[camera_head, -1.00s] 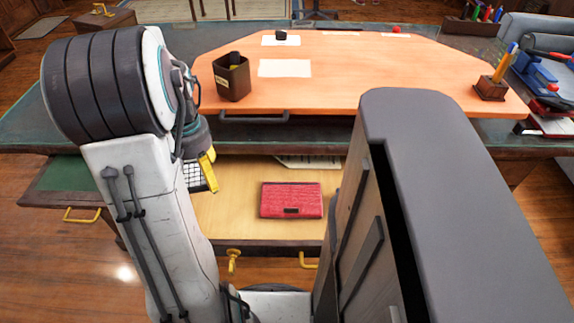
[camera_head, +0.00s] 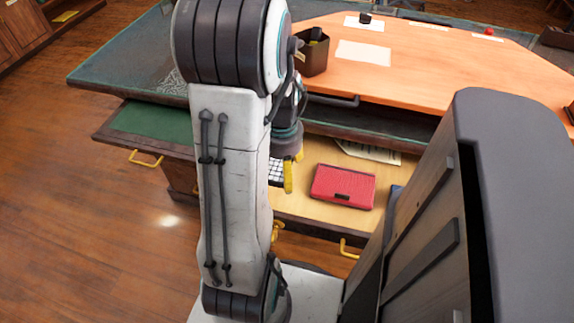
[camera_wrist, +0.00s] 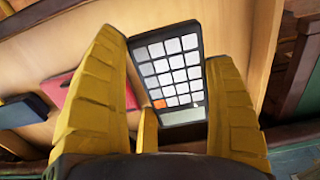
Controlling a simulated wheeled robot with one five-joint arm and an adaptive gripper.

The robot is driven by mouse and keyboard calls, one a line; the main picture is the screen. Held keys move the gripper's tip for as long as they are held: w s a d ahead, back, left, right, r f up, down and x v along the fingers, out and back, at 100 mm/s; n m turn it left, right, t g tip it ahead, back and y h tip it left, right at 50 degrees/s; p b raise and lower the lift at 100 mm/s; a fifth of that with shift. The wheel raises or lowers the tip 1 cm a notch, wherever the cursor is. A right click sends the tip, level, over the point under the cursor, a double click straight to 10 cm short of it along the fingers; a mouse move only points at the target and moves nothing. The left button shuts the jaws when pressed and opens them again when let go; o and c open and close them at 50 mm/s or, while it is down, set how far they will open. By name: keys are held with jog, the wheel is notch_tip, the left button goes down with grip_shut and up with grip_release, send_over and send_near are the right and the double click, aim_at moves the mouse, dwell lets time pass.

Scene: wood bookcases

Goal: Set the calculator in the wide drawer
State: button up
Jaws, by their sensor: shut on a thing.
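The calculator, dark with white keys and one orange key, is between the yellow fingers of my gripper (camera_wrist: 180,120) in the wrist view (camera_wrist: 170,70). My gripper is shut on it. In the head view, the calculator (camera_head: 276,172) shows partly behind my arm, held by my gripper (camera_head: 290,177). The wide drawer (camera_head: 300,205) is pulled open, with a pale wood bottom. The calculator appears over the drawer's left part; its height above the bottom is unclear. My arm hides the drawer's left end.
A red case (camera_head: 343,187) lies in the drawer, with a blue item (camera_head: 394,195) to its right and papers (camera_head: 368,152) at the back. A green-lined drawer (camera_head: 150,122) stands open at left. The orange desktop (camera_head: 420,75) overhangs behind, with a dark pen cup (camera_head: 312,58).

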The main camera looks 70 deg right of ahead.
jog(key=d+f, duration=0.1)
jog(key=d, duration=0.1)
jog(key=w+d+f, duration=0.1)
jog(key=d+f, duration=0.1)
jog(key=w+d+f, duration=0.1)
jog(key=d, duration=0.2)
jog(key=shift+w+f, duration=0.1)
jog(key=shift+f, duration=0.05)
jog(key=shift+f+b, duration=0.75)
jog(key=shift+f, duration=1.25)
jog(key=shift+f, duration=0.1)
jog(key=shift+f, duration=0.15)
jog(key=o, duration=1.1)
notch_tip(320, 180, up, 12)
jog(key=p, duration=0.2)
jog(key=shift+r+p, duration=0.25)
jog(key=shift+p, duration=0.1)
